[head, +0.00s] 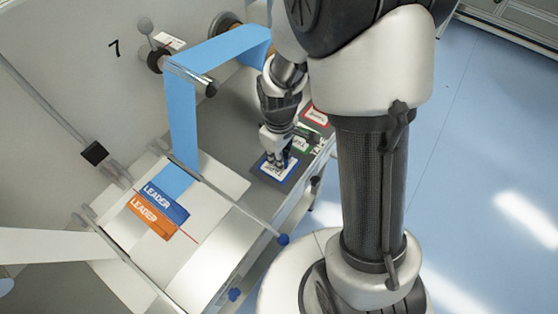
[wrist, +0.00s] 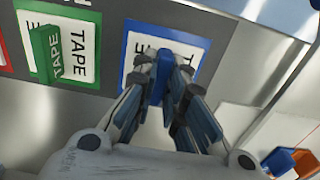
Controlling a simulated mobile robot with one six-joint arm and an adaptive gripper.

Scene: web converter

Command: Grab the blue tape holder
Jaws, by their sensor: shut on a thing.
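The blue tape holder (wrist: 164,78) stands between my gripper's fingertips (wrist: 167,88) in the wrist view, over the blue-bordered label (wrist: 133,52) on the grey panel. My gripper is shut on it. In the head view my gripper (head: 275,160) reaches down to the blue-bordered label (head: 262,168), and its fingers hide most of the holder. I cannot tell whether the holder still touches the panel.
A green tape holder (wrist: 48,52) sits on its green-bordered label to the left; a red label (head: 315,116) lies beyond. Blue (head: 166,201) and orange (head: 151,217) LEADER blocks lie on the sloped plate. A blue web (head: 183,125) hangs from the rollers nearby.

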